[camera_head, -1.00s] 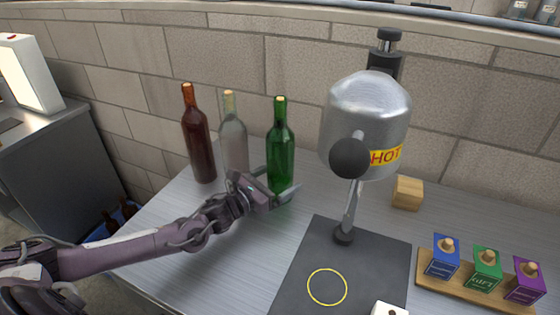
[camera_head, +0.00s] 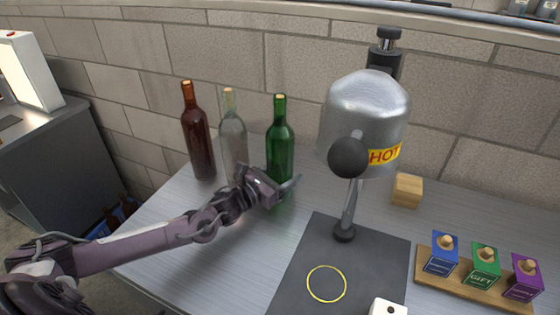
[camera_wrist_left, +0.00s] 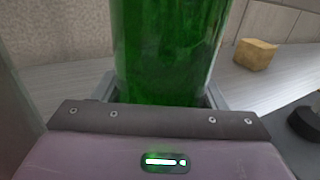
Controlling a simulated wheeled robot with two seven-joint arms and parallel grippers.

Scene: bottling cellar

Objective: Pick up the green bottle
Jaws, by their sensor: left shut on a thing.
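The green bottle (camera_head: 280,148) stands upright near the back of the metal table, with a cork in its neck. My left gripper (camera_head: 284,190) is shut on the lower part of the green bottle. In the left wrist view the green bottle (camera_wrist_left: 170,45) fills the space between the fingers, and its base is hidden behind the gripper body. From these views I cannot tell whether its base touches the table. My right gripper is not in view.
A clear bottle (camera_head: 233,135) and a brown bottle (camera_head: 197,135) stand left of the green one. A metal device marked HOT (camera_head: 362,115) stands to the right over a dark mat (camera_head: 310,250). A wooden block (camera_head: 407,190) and a rack (camera_head: 470,284) of coloured stamps lie farther right.

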